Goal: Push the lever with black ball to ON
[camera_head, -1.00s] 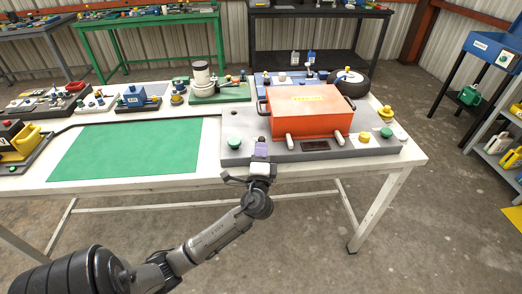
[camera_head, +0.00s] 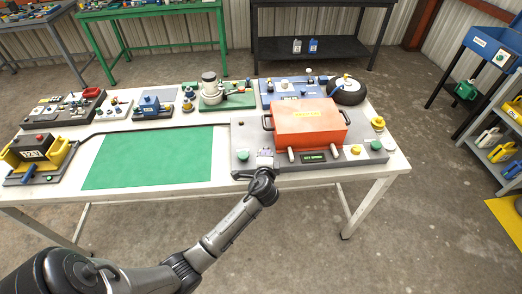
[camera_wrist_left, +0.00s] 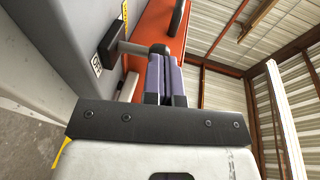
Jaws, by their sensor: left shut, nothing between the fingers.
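An orange press-like box (camera_head: 310,122) sits on a grey panel (camera_head: 240,132) at the right of the white table. Two pale rods stick out at its front, and a display (camera_head: 313,156) between them shows green lettering. My left gripper (camera_head: 265,154) is at the panel's front edge, left of these rods. In the left wrist view its purple fingers (camera_wrist_left: 164,70) are shut and empty, close to a grey rod (camera_wrist_left: 133,47) by the orange box (camera_wrist_left: 150,25); contact is unclear. A small dark ball (camera_head: 308,71) shows on the blue board behind; whether it tops the lever is unclear. My right gripper is out of view.
A green button (camera_head: 242,155) and yellow buttons (camera_head: 356,149) flank the box. A green mat (camera_head: 150,157) lies left of the panel. Other devices stand behind, with a black wheel (camera_head: 347,91) at the back right corner.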

